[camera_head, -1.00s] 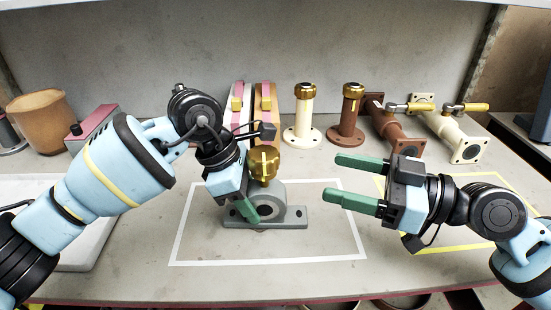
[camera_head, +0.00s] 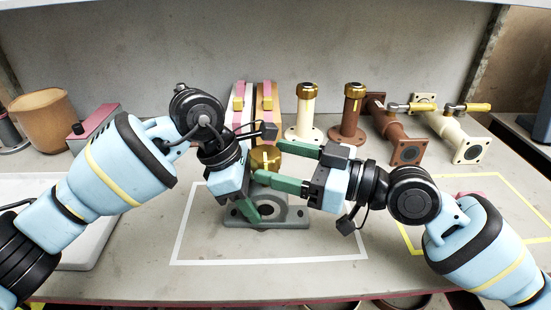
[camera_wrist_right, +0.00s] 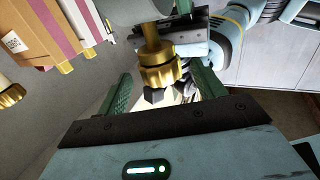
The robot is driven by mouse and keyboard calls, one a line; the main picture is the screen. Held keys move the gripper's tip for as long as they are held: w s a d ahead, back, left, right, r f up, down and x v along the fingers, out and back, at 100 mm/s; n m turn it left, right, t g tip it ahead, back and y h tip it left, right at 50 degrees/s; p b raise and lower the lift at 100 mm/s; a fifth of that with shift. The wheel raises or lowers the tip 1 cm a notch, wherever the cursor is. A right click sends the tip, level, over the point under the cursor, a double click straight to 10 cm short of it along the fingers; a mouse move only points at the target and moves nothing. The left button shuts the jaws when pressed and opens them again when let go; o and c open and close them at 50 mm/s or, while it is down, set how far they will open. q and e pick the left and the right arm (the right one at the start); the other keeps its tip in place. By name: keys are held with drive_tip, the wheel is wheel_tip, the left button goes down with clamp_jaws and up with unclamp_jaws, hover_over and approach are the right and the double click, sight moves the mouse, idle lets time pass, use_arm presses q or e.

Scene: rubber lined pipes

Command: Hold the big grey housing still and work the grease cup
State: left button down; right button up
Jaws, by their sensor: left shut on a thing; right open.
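The big grey housing (camera_head: 292,214) stands on the bench inside the white outline, its round bore facing me. My left gripper (camera_head: 250,208) is shut on its left side and covers part of it. The brass grease cup (camera_head: 265,157) is on top of the housing, partly hidden by my right gripper's lower finger. My right gripper (camera_head: 270,161) is open, with its green fingers reaching in from the right, one on each side of the cup. In the right wrist view the ribbed brass cup (camera_wrist_right: 159,72) shows between the two open fingers, with a gap on both sides.
A cream flanged pipe (camera_head: 305,115) and a brown one (camera_head: 350,115) stand to the right, with valved pipes beyond. A yellow outline (camera_head: 515,180) lies at the right. The bench front is clear.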

drive_tip(key=shift+w+a, duration=0.25)
drive_tip(key=shift+a, duration=0.45)
drive_tip(key=shift+c, duration=0.3)
drive_tip(key=c, duration=0.9)
drive_tip(key=shift+c, duration=0.2)
drive_tip(key=shift+s+f+m+t+h, duration=0.15)
drive_tip(key=shift+m+t+h, duration=0.15)
drive_tip(key=shift+m+t, duration=0.4)
drive_tip(key=shift+t, duration=0.2)
drive_tip(key=o, duration=1)
